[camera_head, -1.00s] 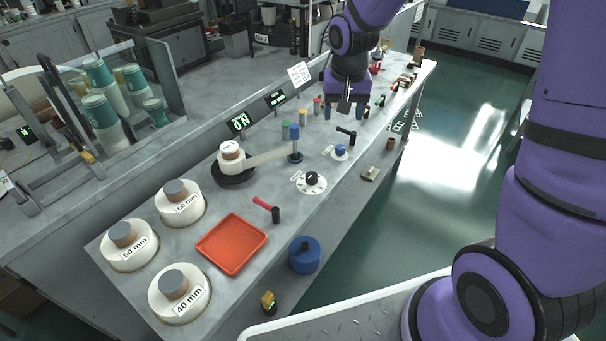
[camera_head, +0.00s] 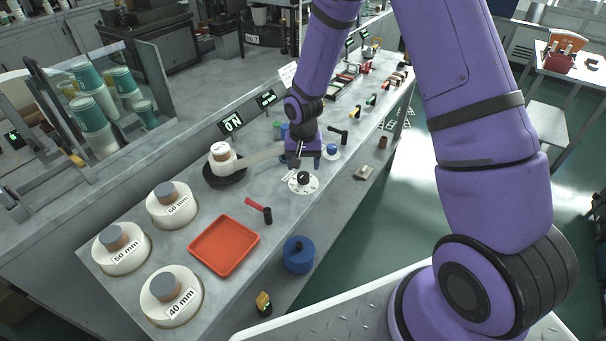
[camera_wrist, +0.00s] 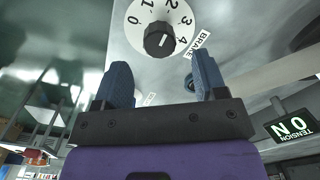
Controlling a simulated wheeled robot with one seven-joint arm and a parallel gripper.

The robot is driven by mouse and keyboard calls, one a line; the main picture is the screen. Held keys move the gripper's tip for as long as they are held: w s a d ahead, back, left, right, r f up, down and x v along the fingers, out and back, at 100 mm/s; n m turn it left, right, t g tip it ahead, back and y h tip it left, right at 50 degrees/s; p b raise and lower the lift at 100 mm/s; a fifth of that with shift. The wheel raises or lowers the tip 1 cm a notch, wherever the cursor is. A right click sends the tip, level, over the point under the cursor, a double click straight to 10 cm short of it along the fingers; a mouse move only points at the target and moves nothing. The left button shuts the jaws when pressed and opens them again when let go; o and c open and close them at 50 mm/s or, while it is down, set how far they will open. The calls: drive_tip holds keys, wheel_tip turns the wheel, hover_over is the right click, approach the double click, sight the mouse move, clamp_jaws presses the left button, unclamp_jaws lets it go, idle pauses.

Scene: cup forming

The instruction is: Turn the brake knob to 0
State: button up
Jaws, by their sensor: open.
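The brake knob (camera_head: 303,178) is a small black knob on a round white dial on the bench. In the wrist view the knob (camera_wrist: 158,42) sits on the dial (camera_wrist: 143,14), marked 0 to 4, beside a BRAKE label (camera_wrist: 201,45). A pale mark on the knob seems to lie toward the 3–4 side, but its exact setting is unclear. My gripper (camera_head: 305,161) is open and empty, just behind the dial on the bench. In the wrist view its two blue fingers (camera_wrist: 162,76) are apart, and the knob lies beyond them, untouched.
A blue knob (camera_head: 332,151) and a black-handled lever (camera_head: 339,133) stand to the right. A white spool (camera_head: 221,158) with a pale strip is at left.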

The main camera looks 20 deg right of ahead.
sight(304, 175)
drive_tip(key=shift+f, duration=2.4)
drive_tip(key=shift+c, duration=0.4)
drive_tip(key=c, duration=0.8)
drive_tip(key=shift+c, duration=0.2)
